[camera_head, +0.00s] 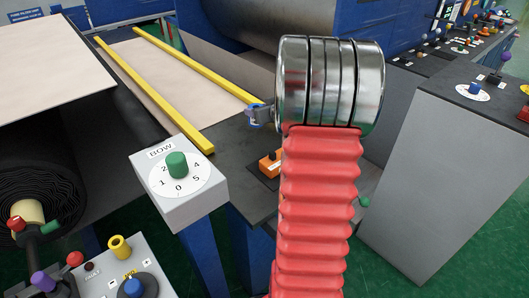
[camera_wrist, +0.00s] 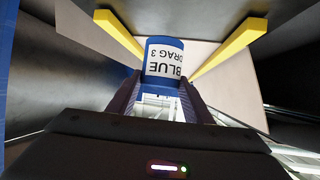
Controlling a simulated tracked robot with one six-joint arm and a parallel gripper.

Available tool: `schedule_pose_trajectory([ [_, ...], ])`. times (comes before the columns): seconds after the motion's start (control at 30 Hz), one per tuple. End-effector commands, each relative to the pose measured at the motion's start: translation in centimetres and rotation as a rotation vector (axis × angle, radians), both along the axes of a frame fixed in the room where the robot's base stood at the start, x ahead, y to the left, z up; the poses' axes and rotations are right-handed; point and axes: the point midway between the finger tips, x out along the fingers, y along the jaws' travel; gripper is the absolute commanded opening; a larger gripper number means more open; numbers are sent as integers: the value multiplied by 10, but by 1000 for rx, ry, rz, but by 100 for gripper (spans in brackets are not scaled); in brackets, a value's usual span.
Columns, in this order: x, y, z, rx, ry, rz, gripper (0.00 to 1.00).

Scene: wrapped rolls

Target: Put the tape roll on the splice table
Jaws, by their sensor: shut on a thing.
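My gripper (camera_head: 258,113) is over the dark table top, at the left of my arm's shiny metal end. In the wrist view my gripper's fingers (camera_wrist: 160,84) are shut on a blue cylinder (camera_wrist: 164,43) with a white label reading "BLUE DRAG 3", upside down. I cannot tell whether this cylinder is the tape roll. In the head view only a small blue bit shows at the fingers. No other tape roll can be made out. The dark table top (camera_head: 228,137) lies below, with two yellow rails (camera_head: 168,108) at its left; I cannot tell whether it is the splice table.
A grey box with a green "BOW" dial (camera_head: 177,163) stands close by at front left. An orange part (camera_head: 270,163) is on the dark top beside my arm. A grey cabinet (camera_head: 430,175) with knobs is at right. A dark roll (camera_head: 40,185) is at left.

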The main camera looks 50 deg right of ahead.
Motion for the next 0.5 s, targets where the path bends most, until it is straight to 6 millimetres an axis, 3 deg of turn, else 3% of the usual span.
schedule_pose_trajectory([
  [0.33,0,0,-1,0,-1,0,18],
  [0.5,0,0,-17,4,0,0,18],
])
